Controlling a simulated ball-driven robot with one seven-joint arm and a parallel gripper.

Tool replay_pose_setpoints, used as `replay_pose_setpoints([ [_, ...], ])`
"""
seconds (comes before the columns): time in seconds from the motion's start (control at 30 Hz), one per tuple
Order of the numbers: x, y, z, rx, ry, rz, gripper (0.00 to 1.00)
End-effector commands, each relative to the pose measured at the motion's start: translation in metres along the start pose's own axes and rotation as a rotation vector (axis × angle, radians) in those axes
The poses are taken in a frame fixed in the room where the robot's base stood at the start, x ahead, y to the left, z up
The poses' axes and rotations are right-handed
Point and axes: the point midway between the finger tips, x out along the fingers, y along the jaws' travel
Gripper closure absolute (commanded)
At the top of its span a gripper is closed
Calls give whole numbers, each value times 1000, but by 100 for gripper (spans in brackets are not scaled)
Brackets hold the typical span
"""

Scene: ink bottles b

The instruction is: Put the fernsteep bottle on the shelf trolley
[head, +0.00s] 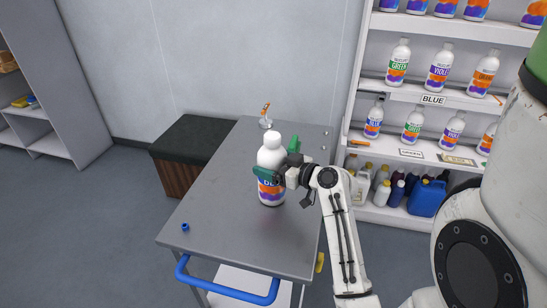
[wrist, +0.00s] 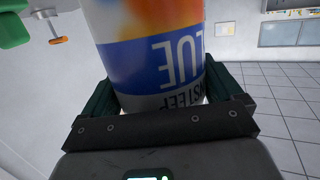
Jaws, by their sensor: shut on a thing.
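A white bottle (head: 271,158) with an orange and blue label is held upright over the trolley's grey top. In the wrist view the bottle (wrist: 155,55) fills the space between the fingers, and its label reads "...LUE" and "...NSTEEP", upside down and partly cut off. My gripper (head: 277,163) is shut on the bottle's side with its green fingers; it also shows in the wrist view (wrist: 165,95). The trolley (head: 225,190) has a grey top, a blue handle and a lower white shelf. I cannot tell whether the bottle's base touches the top.
A small blue cap (head: 185,227) lies near the trolley's front left. A clear cup with an orange-handled tool (head: 266,118) stands at its far end. A white rack (head: 400,95) with several similar bottles is at right. A dark-topped box (head: 190,140) stands left. The trolley's near half is mostly clear.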

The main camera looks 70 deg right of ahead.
Motion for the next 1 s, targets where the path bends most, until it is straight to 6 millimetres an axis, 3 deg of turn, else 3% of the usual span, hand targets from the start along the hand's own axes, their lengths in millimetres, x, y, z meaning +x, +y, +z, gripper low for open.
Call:
replay_pose_setpoints([
  [0.33, 0, 0, 0, -3, 7, 1, 88],
  [0.37, 0, 0, 3, 0, 1, 0, 6],
  [0.4, 0, 0, 2, 0, 0, 0, 2],
  [0.77, -1, 0, -3, 0, 0, 1, 0],
  [1.0, -41, 0, 3, 1, 0, 3, 0],
])
